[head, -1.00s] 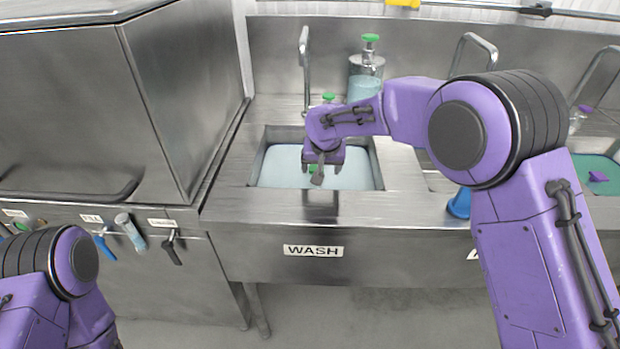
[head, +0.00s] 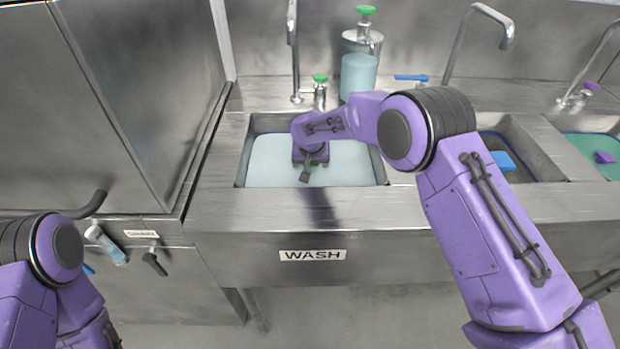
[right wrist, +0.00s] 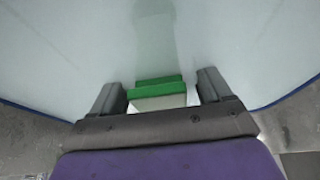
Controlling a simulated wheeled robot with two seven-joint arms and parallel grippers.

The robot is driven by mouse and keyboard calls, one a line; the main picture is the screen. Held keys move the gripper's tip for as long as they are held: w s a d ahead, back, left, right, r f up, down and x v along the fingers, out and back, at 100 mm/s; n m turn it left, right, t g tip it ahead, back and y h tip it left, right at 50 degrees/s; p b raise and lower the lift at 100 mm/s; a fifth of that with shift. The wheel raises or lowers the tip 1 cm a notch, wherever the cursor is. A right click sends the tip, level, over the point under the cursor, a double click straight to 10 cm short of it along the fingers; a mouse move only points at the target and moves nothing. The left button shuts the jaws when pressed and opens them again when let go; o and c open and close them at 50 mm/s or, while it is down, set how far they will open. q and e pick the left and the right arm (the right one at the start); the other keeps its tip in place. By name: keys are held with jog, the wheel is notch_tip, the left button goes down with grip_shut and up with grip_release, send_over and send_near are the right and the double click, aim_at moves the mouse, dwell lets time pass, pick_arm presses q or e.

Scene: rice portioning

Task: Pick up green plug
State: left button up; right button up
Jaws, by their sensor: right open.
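The green plug (right wrist: 155,94) shows in the right wrist view, between the two grey fingers of my right gripper (right wrist: 160,88). The fingers are apart, with a gap on each side of the plug. In the head view, my right gripper (head: 309,168) points down into the wash sink (head: 240,165), over its pale blue water. The arm and gripper hide most or all of the plug there. My left arm is at the lower left of the head view, and its gripper is out of the picture.
A green-topped soap dispenser (head: 360,75) and a green-topped tap knob (head: 320,80) stand behind the sink. A middle sink holds a blue plug (head: 503,160); the far-right sink holds a purple plug (head: 604,157). A steel machine (head: 140,90) stands at the left.

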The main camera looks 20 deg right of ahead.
jog(key=shift+w+f, duration=0.1)
jog(key=shift+f, duration=0.2)
jog(key=c, duration=1.3)
jog(key=shift+r, duration=0.1)
grip_shut()
